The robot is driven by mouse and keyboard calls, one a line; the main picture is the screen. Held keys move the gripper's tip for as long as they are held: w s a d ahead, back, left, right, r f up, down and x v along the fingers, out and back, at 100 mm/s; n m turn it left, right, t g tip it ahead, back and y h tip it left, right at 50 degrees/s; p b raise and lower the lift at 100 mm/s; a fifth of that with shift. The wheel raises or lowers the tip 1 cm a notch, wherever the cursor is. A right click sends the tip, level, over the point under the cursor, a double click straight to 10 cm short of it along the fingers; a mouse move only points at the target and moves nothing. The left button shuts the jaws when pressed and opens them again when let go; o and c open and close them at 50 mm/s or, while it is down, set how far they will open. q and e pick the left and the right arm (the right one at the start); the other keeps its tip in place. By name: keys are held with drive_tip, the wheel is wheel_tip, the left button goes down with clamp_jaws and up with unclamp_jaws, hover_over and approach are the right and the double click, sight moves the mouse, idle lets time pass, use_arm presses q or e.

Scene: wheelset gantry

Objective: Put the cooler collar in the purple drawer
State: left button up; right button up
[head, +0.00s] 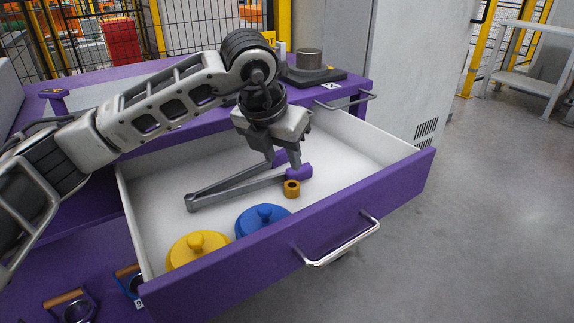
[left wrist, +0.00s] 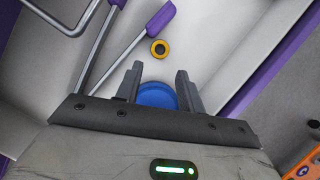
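The purple drawer (head: 365,218) stands open in the head view, with a white inside. A small brass-coloured ring (head: 292,188), which looks like the cooler collar, is inside the drawer near its front wall, beside a purple grip end. The ring also shows in the left wrist view (left wrist: 159,48), past the fingertips and apart from them. My left gripper (head: 283,164) is over the drawer, pointing down. Its two fingers (left wrist: 160,82) are spread with nothing held between them; a blue lid shows behind the gap. My right gripper is not in view.
In the drawer lie a grey V-shaped tool (head: 235,186) with purple grips, a blue knobbed lid (head: 262,220) and a yellow knobbed lid (head: 198,251). The drawer handle (head: 342,243) sticks out in front. A metal cylinder (head: 309,59) stands on the purple worktop behind.

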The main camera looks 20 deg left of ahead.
use_arm(q)
drive_tip(key=v, duration=0.3)
drive_tip(key=shift+s+r, duration=0.1)
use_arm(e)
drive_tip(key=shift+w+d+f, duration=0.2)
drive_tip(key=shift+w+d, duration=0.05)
